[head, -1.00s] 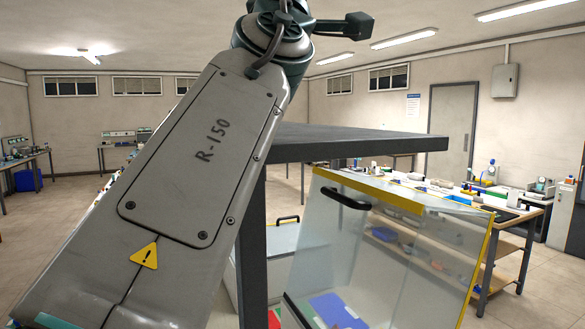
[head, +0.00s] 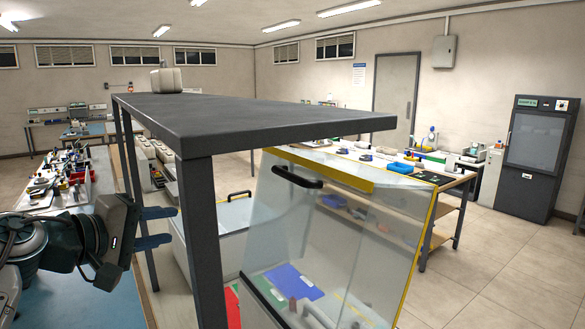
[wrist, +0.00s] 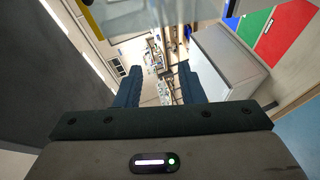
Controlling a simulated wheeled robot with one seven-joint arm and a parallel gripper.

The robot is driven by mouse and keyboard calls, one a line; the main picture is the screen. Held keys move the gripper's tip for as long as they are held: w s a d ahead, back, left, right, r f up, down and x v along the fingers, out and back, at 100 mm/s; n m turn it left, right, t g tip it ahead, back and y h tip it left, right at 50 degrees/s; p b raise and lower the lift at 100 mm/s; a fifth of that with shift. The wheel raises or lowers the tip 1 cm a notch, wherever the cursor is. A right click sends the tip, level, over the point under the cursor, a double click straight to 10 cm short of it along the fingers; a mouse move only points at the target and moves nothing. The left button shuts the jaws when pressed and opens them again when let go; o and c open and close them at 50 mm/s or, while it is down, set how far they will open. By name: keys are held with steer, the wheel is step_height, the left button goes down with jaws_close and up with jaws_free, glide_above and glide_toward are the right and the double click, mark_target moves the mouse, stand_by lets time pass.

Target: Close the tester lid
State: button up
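The tester lid (head: 350,215) is a clear panel with yellow edging and a black handle (head: 297,178) near its upper left. It stands raised at a steep tilt on the right of the head view. Blue, green and red panels (head: 293,281) show through and below it, and they also show at the top right of the wrist view (wrist: 273,33). My gripper (head: 156,227) is at the left, beyond a dark table leg from the lid and apart from it. In the wrist view my gripper (wrist: 160,78) has its two fingers spread with nothing between them.
A dark raised tabletop (head: 250,115) on legs (head: 202,240) stands between my gripper and the lid. A pale box with a black handle (head: 222,215) sits behind the leg. A cluttered bench (head: 70,190) is at left, another (head: 440,180) at right. Floor at right is clear.

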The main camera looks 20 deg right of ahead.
mark_target(284, 176)
steer(key=s+d+r+m+g+h, duration=0.25)
steer(key=d+r+g+h, duration=0.35)
steer(key=d, duration=0.3)
steer(key=shift+t, duration=0.7)
steer(key=p+x, duration=0.1)
steer(key=x, duration=0.5)
steer(key=p+x, duration=0.2)
steer(key=x, duration=0.5)
steer(key=shift+w+d+r+p, duration=0.2)
steer(key=shift+r+p, duration=0.05)
steer(key=shift+p, duration=0.05)
jaws_close()
